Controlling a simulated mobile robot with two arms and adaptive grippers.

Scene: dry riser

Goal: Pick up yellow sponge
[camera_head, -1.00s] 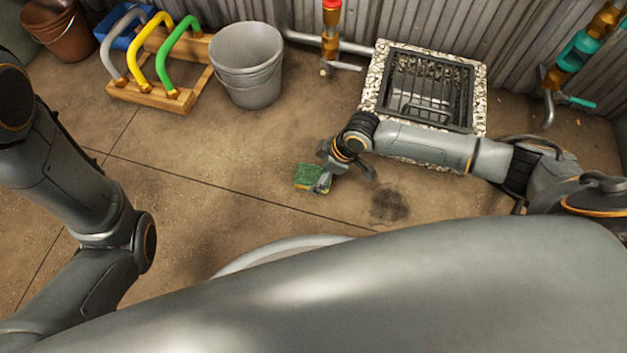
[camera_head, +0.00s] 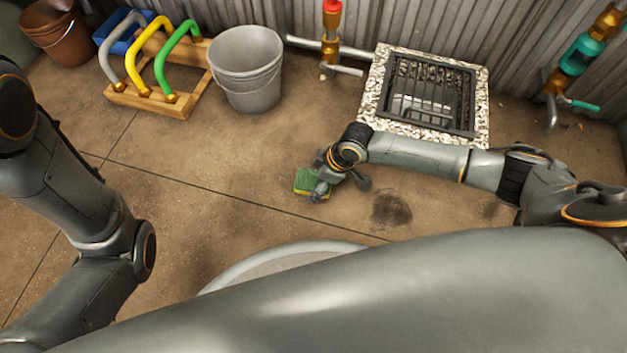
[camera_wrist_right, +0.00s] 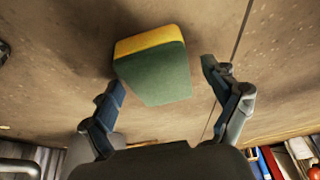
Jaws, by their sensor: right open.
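The sponge (camera_head: 308,182) lies on the floor in the middle of the head view, its green side up. In the right wrist view the sponge (camera_wrist_right: 154,72) shows a yellow layer along one edge and a large green face. My right gripper (camera_head: 335,189) is at the sponge's right side and hides part of it in the head view. In the wrist view my right gripper (camera_wrist_right: 163,78) is open, with the sponge in front of and partly between its fingers, nearer the left finger. My left arm shows at the left of the head view, but its gripper is out of view.
A grey bucket (camera_head: 246,75) and a wooden stand with coloured handles (camera_head: 153,98) are at the back left. A grated drain with a pebbled rim (camera_head: 371,95) and pipes (camera_head: 331,35) are by the corrugated wall. The floor around the sponge is clear.

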